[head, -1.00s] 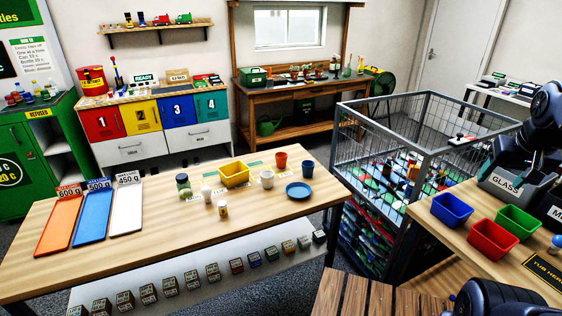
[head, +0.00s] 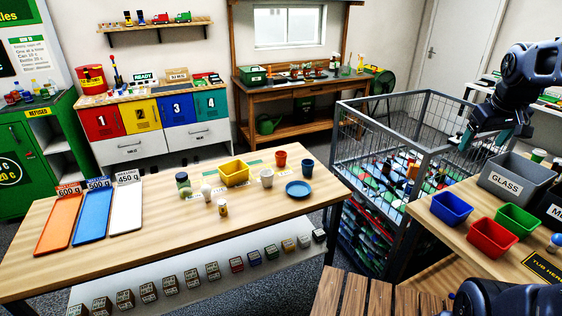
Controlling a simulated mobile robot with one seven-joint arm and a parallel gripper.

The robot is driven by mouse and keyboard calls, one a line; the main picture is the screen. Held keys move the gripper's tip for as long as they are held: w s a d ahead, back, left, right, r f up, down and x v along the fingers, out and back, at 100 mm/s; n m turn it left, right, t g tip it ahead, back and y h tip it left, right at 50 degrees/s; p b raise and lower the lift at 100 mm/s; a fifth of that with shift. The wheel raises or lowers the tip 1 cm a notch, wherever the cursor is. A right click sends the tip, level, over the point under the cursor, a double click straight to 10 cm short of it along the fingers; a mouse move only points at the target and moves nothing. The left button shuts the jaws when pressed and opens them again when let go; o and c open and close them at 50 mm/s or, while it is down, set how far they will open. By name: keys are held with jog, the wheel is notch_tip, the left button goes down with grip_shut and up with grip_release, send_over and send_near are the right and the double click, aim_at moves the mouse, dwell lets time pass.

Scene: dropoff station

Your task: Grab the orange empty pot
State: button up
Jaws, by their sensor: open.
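The orange pot (head: 281,159) is a small cup-shaped pot standing upright toward the back right of the wooden table (head: 130,220). Its inside is not clear at this size. A dark blue cup (head: 308,167) stands just to its right, a white cup (head: 267,178) in front left, and a blue plate (head: 298,189) in front. My gripper (head: 464,142) hangs in the air at the right, over the right side of the wire cage, well apart from the pot. It is open and seems empty, though its fingers are small and dark here.
A yellow tub (head: 234,173) and small jars stand left of the pot. A wire cage (head: 425,127) full of coloured items stands between the table and the right counter. That counter holds blue, red and green tubs (head: 517,221) and a grey GLASS bin (head: 505,183).

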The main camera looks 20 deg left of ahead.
jog(key=w+a+r+n, duration=0.2)
jog(key=w+a+n, duration=0.85)
jog(key=w, duration=0.55)
jog(key=w+a+f+n, duration=0.3)
jog(key=w+a, duration=0.3)
jog(key=a, duration=0.4)
jog(key=w+a+f+n, duration=0.25)
jog(key=w+a, duration=0.35)
jog(key=a, duration=0.4)
jog(key=n, duration=1.4)
send_over(281, 159)
jog(key=a, duration=0.1)
notch_tip(281, 159, down, 24)
jog(key=shift+a+f+g, duration=0.25)
jog(key=shift+a+g, duration=0.15)
jog(key=shift+a, duration=0.05)
jog(key=x, duration=1)
jog(key=shift+w+d+f, duration=0.15)
jog(key=shift+d, duration=0.25)
jog(key=c, duration=1.1)
